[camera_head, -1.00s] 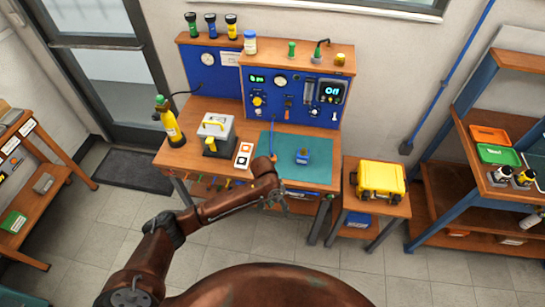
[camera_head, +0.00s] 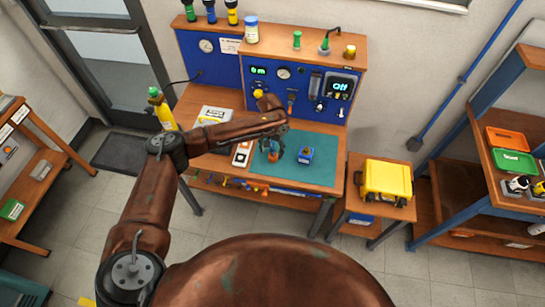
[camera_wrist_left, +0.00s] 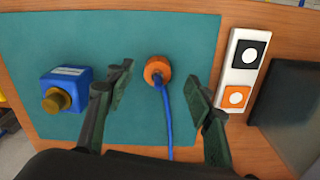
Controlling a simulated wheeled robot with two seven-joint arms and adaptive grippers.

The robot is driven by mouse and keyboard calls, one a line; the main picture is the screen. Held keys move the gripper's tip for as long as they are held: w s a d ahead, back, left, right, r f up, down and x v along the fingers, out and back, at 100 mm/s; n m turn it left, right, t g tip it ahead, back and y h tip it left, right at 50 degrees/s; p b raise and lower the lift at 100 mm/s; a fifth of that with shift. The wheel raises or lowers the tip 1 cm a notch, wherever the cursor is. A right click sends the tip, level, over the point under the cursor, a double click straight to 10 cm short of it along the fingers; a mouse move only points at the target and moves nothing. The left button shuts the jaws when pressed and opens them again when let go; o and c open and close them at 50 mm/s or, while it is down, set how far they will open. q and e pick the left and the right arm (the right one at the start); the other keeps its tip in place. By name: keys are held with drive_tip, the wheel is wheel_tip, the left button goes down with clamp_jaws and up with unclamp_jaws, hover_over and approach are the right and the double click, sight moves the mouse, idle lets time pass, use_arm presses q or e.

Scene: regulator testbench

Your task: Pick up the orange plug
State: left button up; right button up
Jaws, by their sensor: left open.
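The orange plug (camera_wrist_left: 158,66), round with a blue cable running from it, lies on the teal mat (camera_wrist_left: 195,28) in the left wrist view. In the head view the plug (camera_head: 272,157) shows small beside my fingers. My left gripper (camera_wrist_left: 158,86) is open and empty above the mat. Its two fingers show on either side of the plug and its cable, apart from the plug. In the head view my left gripper (camera_head: 285,151) hangs over the mat, left of the blue block. My right gripper is not in view.
A blue block with a brass knob (camera_wrist_left: 67,92) sits on the mat. A white plate with black and orange round spots (camera_wrist_left: 243,68) lies beside the mat, near a dark box (camera_wrist_left: 293,105). The blue instrument panel (camera_head: 300,92) stands behind. A yellow case (camera_head: 386,180) is at right.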

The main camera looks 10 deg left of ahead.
sight(273, 155)
use_arm(q)
drive_tip(key=f, duration=0.2)
drive_tip(key=w+f, duration=0.1)
drive_tip(key=f, duration=0.1)
drive_tip(key=shift+w+d, duration=0.2)
drive_tip(key=shift+s+f, duration=0.15)
drive_tip(key=shift+f, duration=0.35)
drive_tip(key=shift+c, duration=1.3)
drive_tip(key=c, duration=0.7)
drive_tip(key=shift+c, duration=1.3)
drive_tip(key=shift+r, duration=0.2)
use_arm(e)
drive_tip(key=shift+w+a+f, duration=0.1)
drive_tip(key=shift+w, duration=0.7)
